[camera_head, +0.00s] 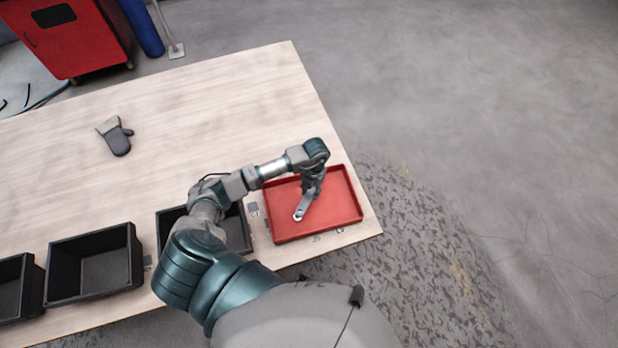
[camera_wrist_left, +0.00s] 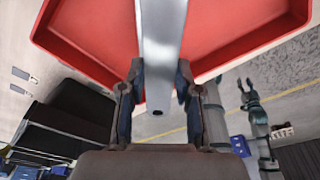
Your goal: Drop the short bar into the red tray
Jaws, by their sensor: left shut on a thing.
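The short bar (camera_head: 303,208) is a flat grey metal piece with a hole near its end. In the head view it shows over the red tray (camera_head: 352,214). My left gripper (camera_head: 311,190) is shut on the bar and points down over the tray. In the left wrist view the bar (camera_wrist_left: 160,60) runs between the two fingers (camera_wrist_left: 158,95), with the red tray (camera_wrist_left: 75,50) behind it. I cannot tell whether the bar touches the tray floor. My right gripper is not seen in the head view.
Black bins (camera_head: 134,262) stand in a row along the table's near edge, left of the tray. A red cabinet (camera_head: 80,45) stands beyond the table. The middle of the table is clear.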

